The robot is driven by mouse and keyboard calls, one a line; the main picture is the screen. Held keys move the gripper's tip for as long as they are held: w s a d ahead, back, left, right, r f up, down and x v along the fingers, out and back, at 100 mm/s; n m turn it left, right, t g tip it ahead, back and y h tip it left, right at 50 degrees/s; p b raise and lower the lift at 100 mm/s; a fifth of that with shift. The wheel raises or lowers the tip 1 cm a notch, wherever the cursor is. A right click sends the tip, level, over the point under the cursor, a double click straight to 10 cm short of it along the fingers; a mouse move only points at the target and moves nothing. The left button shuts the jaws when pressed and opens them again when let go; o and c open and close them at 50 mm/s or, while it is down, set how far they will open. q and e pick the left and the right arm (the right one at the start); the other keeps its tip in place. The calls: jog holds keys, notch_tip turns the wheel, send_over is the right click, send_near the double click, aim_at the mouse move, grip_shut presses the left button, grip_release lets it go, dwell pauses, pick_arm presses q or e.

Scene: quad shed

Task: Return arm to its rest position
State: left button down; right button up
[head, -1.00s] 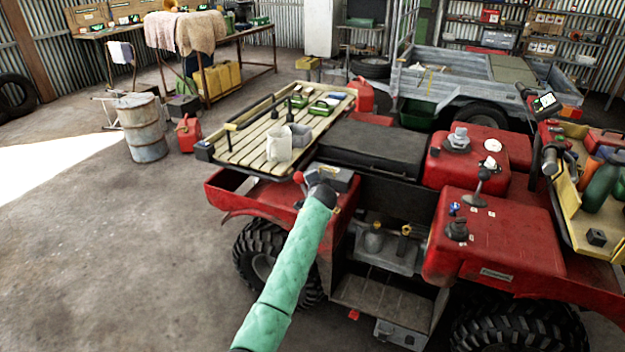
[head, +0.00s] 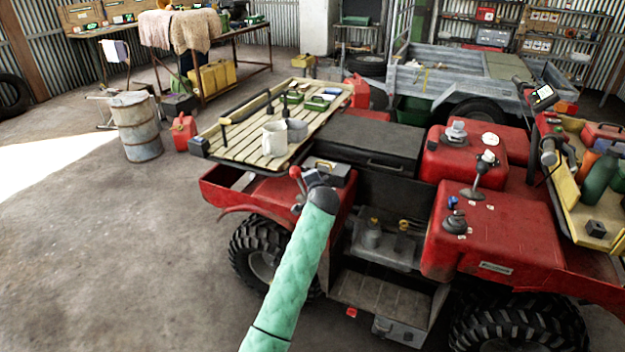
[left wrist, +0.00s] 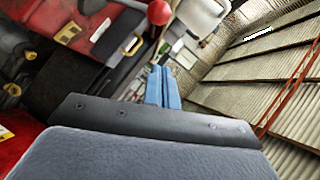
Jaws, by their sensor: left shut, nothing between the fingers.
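My left arm in its mint-green padded sleeve rises from the bottom of the head view and ends in a dark joint beside the rear of the red quad (head: 495,225). The left gripper is hidden beyond that joint in the head view. In the left wrist view its blue fingers (left wrist: 164,88) are together with nothing between them. They are near a lever with a red knob (left wrist: 158,12), which also shows in the head view (head: 295,172). My right gripper is not in view.
A slatted rack (head: 232,143) on the quad carries a pale mug (head: 275,139), a grey cup and green items. A black seat (head: 372,145) lies beside it. A rusty drum (head: 136,126) and red can (head: 184,132) stand left. The floor at lower left is clear.

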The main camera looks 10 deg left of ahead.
pick_arm(q)
jog(key=s+a+f+n+g+h, duration=0.1)
jog(key=s+f+n+g+h, duration=0.15)
jog(key=s+f, duration=0.8)
jog(key=s+a+f+n+g+h, duration=0.1)
jog(key=s+f+n+g, duration=0.2)
jog(key=s+f, duration=0.7)
jog(key=s+a+f+n+g+h, duration=0.1)
jog(key=s+f+n+g+h, duration=0.35)
jog(key=f, duration=1.05)
jog(key=s+a+f+g+y, duration=0.1)
jog(key=s+f, duration=0.5)
jog(key=s, duration=0.7)
jog(key=s+a+f+m+g+y, duration=0.1)
jog(key=s+a+f, duration=0.1)
jog(key=s+f, duration=0.5)
jog(key=s+a+f+g+y, duration=0.1)
jog(key=s+f, duration=0.5)
jog(key=s, duration=1.3)
jog(key=shift+s+a+f+m+y, duration=0.15)
jog(key=shift+a+f+m+y, duration=0.15)
jog(key=shift+a, duration=0.5)
